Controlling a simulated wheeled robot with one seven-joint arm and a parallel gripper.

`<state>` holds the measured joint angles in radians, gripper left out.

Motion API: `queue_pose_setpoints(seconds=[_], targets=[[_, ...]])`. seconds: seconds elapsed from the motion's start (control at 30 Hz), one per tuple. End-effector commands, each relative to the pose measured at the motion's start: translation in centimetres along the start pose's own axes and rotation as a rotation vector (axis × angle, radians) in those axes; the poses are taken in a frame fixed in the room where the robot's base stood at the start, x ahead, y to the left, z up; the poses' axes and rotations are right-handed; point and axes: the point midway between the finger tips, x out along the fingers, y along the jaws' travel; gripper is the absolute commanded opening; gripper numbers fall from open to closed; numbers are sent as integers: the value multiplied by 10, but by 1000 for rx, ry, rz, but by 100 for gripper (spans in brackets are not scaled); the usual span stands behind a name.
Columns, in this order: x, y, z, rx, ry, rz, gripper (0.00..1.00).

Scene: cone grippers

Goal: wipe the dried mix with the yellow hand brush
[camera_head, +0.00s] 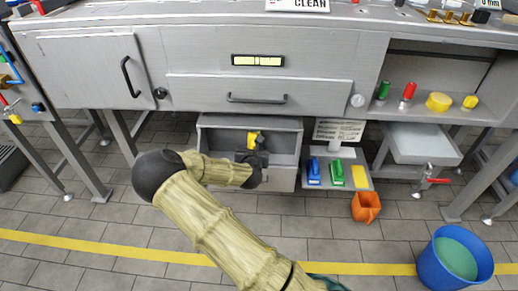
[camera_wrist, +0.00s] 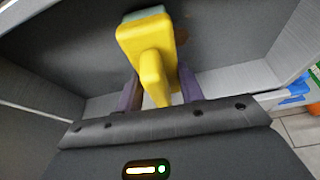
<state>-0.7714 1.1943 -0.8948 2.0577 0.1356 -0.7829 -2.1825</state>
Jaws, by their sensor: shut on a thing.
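The yellow hand brush (camera_head: 253,138) is inside an open grey bin (camera_head: 222,138) under the bench. In the wrist view the brush (camera_wrist: 146,40) shows a yellow block and a handle pointing toward my wrist. My gripper (camera_wrist: 160,94) is shut on the handle, with a purple-grey finger on each side. In the head view my gripper (camera_head: 252,156) reaches into the bin and partly hides the brush. A teal strip (camera_wrist: 140,13) shows at the far edge of the brush; I cannot tell whether it is bristles or something else.
The bin walls (camera_wrist: 232,80) stand close on both sides. An orange container (camera_head: 366,207) and a blue bucket (camera_head: 430,264) stand on the floor.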

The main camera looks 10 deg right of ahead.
Motion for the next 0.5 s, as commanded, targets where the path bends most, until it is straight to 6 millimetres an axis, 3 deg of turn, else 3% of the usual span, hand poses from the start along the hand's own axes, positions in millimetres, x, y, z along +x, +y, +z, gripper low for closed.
queue_pose_setpoints(seconds=[0.33,0.5], targets=[[0,2,1,1,-1,-1,19],[-3,3,11,1,-1,-1,19]])
